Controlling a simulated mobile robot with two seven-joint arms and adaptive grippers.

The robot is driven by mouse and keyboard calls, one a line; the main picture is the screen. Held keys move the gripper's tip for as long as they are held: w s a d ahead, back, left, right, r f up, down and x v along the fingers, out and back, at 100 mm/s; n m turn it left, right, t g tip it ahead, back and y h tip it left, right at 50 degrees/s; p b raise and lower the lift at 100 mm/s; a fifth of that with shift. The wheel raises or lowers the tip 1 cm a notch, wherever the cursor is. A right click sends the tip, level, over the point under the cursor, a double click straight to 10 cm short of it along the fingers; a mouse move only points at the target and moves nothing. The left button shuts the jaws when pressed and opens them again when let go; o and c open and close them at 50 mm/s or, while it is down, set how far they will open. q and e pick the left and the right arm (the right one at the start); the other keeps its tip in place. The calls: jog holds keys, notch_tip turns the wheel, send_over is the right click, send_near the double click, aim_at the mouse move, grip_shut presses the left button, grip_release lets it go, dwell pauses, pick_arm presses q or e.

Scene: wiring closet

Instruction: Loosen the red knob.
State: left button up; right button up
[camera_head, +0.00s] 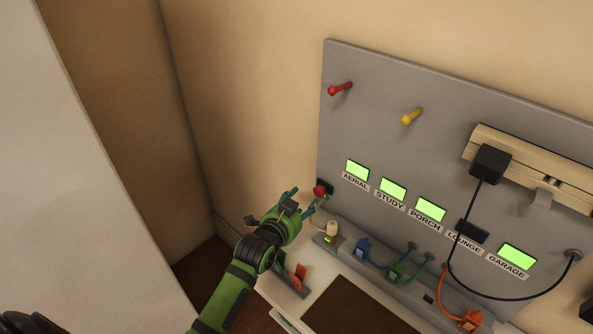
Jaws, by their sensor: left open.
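A small red knob (319,190) sits on a dark mount at the lower left edge of the grey wall panel (420,150), beside the AERIAL label. My left gripper (306,200) reaches up from below on a green arm. Its fingers are apart, with their tips close to the red knob. I cannot tell whether they touch it or are around it. A red peg (340,89) also sticks out near the panel's top left, well above my gripper. My right gripper does not show.
A yellow peg (411,116), lit green displays and a dark LOUNGE display (472,231) are on the panel. A black plug (490,163) trails a cable. Blue, green and orange plugs (470,318) line the ledge below. A pale wall stands left.

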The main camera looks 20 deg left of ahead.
aim_at(317, 193)
pick_arm(q)
jog(key=shift+w+d+f+h, duration=0.15)
jog(key=shift+w+d+h, duration=0.15)
jog(key=shift+w+d, duration=0.75)
jog(key=x, duration=0.3)
jog(key=shift+w+a+f+p, duration=0.2)
jog(key=shift+w+p, duration=0.15)
jog(key=shift+w, duration=0.3)
jog(key=shift+f, duration=0.1)
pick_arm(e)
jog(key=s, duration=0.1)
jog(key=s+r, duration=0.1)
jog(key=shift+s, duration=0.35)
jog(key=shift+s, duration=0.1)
pick_arm(q)
jog(key=c, duration=0.9)
jog(key=shift+c, duration=1)
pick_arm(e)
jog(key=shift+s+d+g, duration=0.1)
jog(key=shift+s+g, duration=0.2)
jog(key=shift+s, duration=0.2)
